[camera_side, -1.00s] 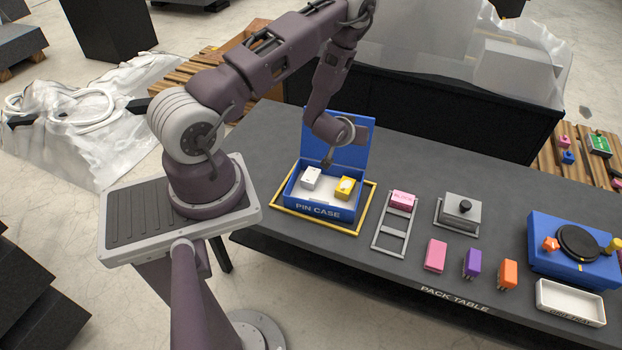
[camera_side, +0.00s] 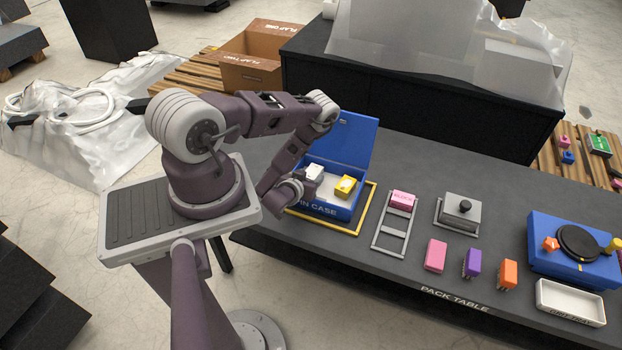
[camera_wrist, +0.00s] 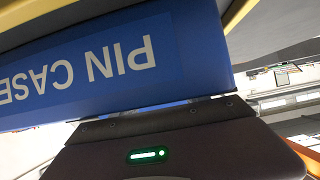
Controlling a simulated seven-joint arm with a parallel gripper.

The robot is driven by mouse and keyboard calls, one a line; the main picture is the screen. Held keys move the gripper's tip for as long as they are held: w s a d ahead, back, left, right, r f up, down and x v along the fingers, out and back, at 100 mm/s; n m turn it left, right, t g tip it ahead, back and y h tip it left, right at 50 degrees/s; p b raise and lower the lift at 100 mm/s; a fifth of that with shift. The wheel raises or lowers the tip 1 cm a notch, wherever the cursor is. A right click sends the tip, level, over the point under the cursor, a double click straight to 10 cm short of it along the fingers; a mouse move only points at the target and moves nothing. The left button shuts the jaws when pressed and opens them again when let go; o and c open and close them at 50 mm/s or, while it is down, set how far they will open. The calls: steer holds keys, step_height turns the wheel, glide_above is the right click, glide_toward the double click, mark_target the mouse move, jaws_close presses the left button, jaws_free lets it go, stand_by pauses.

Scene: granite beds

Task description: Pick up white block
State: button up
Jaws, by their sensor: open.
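The white block (camera_side: 314,172) is in the left part of the open blue pin case (camera_side: 345,208). A yellow block (camera_side: 345,186) lies to its right in the same case. My gripper (camera_side: 301,178) is open, low at the case's left side and right beside the white block. My wrist hides the case's front left corner, and I cannot tell whether the fingers touch the block. The wrist view shows the case's lettered front wall (camera_wrist: 180,55) upside down, close up; the white block is not visible there.
The case lid (camera_side: 352,140) stands open behind. A yellow frame (camera_side: 366,207) surrounds the case. To the right are a grey rack (camera_side: 392,228) with a pink block, a grey knobbed block (camera_side: 461,210), several coloured blocks, a blue turntable box (camera_side: 560,262) and a white tray (camera_side: 570,312).

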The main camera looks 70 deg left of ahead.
jaws_close()
